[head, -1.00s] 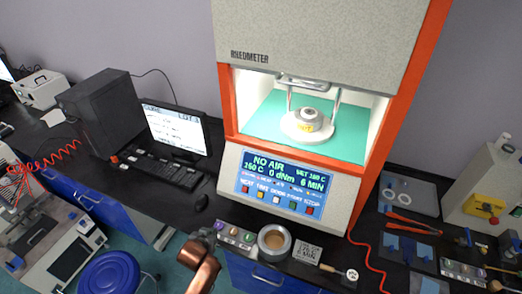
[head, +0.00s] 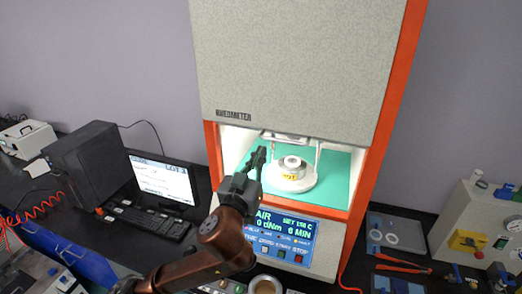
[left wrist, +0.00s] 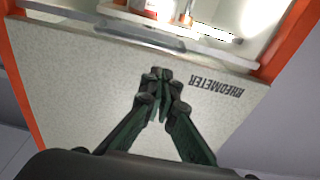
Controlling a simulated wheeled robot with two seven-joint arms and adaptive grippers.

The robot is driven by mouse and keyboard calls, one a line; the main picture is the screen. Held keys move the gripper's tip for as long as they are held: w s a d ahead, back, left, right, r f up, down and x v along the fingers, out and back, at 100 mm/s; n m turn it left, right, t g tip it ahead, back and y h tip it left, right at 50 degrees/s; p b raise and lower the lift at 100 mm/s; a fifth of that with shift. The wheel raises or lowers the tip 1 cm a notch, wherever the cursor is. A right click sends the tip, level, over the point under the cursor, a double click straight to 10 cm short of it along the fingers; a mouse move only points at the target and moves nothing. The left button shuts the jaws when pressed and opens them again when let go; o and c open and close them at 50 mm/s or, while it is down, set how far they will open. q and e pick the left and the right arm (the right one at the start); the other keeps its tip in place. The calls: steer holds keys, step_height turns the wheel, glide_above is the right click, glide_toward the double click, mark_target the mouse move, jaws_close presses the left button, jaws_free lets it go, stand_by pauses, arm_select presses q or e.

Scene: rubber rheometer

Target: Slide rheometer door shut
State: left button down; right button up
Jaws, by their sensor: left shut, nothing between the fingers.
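The rheometer door (head: 300,60) is the large speckled grey panel marked RHEOMETER. It is raised, and the lit chamber (head: 338,178) below it is open. A grey handle (left wrist: 110,31) runs along the door's edge in the left wrist view, where the lettering is upside down. My left gripper (head: 260,154) is shut and empty, in front of the opening near the door's lower edge. In the left wrist view the closed fingertips (left wrist: 160,75) lie over the door's face, short of the handle. I cannot tell whether they touch it. My right gripper is out of view.
A round die marked HOT (head: 291,172) stands inside the chamber. The control panel (head: 287,237) is below the opening, partly hidden by my left arm. A monitor (head: 163,180) and keyboard (head: 147,220) stand at left; a grey machine (head: 480,225) stands at right.

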arm_select(q)
steer(key=p+x, duration=0.1)
steer(key=x, duration=0.6)
steer(key=shift+w+r+p, duration=0.1)
steer(key=shift+p, duration=0.2)
steer(key=shift+w+d, duration=0.2)
steer(key=shift+w, duration=0.4)
